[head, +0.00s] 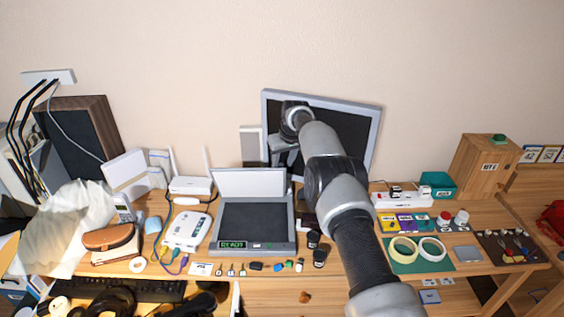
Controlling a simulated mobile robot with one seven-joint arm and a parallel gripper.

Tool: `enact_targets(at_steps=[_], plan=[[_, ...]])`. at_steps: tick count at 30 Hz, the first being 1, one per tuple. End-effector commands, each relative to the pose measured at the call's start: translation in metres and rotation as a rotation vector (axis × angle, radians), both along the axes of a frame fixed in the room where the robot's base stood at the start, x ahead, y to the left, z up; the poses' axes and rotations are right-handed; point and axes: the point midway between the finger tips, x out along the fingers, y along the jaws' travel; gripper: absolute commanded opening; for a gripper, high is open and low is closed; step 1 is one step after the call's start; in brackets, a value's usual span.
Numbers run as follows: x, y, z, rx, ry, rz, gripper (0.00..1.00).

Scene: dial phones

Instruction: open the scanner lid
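The scanner (256,247) sits on the desk left of centre. It has a grey frame, a dark glass bed and a green READY display at its front edge. Its lid (249,182) stands raised at the back, with its pale inner face toward me. My gripper (283,158) is above and behind the right end of the lid, in front of the monitor. It is small and dark here, so I cannot tell whether its fingers are open or shut, or whether it touches the lid.
A monitor (350,125) stands behind my arm. A white router (190,185) and a white box (187,230) are left of the scanner. Small items line the desk's front edge. Tape rolls (403,249) on a green mat (420,265) lie to the right.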

Motion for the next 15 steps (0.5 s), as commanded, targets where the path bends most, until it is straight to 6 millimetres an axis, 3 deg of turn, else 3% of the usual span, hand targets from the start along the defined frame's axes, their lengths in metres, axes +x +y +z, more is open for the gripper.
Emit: enact_targets(at_steps=[10, 15], plan=[[-0.001, 0.002, 0.009, 0.006, -0.004, 0.002, 0.38], [-0.008, 0.0, 0.028, 0.006, -0.006, 0.002, 0.38]])
